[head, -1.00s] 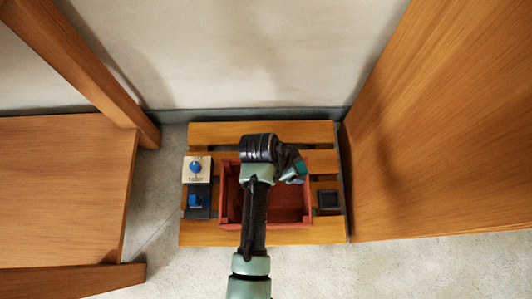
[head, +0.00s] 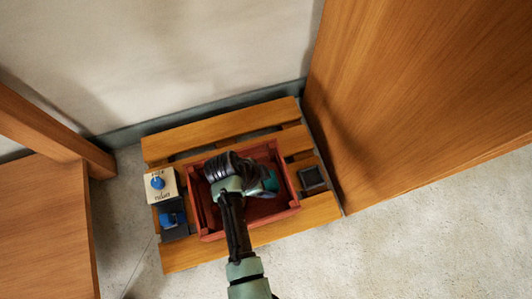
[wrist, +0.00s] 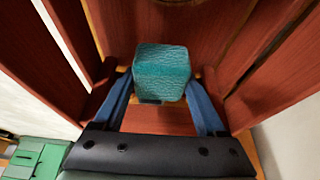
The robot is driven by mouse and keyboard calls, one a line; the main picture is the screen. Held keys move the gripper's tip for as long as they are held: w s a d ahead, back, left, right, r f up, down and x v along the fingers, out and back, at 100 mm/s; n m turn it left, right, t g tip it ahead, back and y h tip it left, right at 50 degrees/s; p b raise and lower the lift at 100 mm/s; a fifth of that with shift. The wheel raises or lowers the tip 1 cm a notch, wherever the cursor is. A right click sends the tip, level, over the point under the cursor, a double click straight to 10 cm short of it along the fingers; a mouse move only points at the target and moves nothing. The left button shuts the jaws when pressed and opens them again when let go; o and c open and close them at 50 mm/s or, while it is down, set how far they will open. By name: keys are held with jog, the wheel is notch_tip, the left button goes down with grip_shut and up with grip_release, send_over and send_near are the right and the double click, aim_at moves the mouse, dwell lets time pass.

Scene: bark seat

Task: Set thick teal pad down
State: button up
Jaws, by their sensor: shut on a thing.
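The thick teal pad (wrist: 162,72) is a textured block held between the two blue fingers of my gripper (wrist: 164,88) in the wrist view. In the head view my gripper (head: 268,184) is over the red slatted crate (head: 284,214), and only a little teal shows beside it. In the wrist view the crate's slats (wrist: 275,92) rise around the pad, with a red floor slat below it. Whether the pad touches the crate floor I cannot tell. My arm hides part of the crate's inside in the head view.
The crate stands on a wooden slatted pallet (head: 175,258). At the pallet's left are a cream block with a blue knob (head: 158,183) and a dark box with a blue switch (head: 173,220). A black square block (head: 312,178) sits at the right, near a large wooden panel (head: 420,110).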

aim_at(267, 185)
notch_tip(267, 185, down, 4)
jog(key=shift+r+b, duration=0.2)
jog(key=shift+b, duration=1)
jog(key=shift+r, duration=0.1)
jog(key=o, duration=1.2)
jog(key=shift+o, duration=0.2)
jog(key=p+v, duration=0.7)
jog(key=v, duration=0.5)
jog(key=shift+p, duration=0.4)
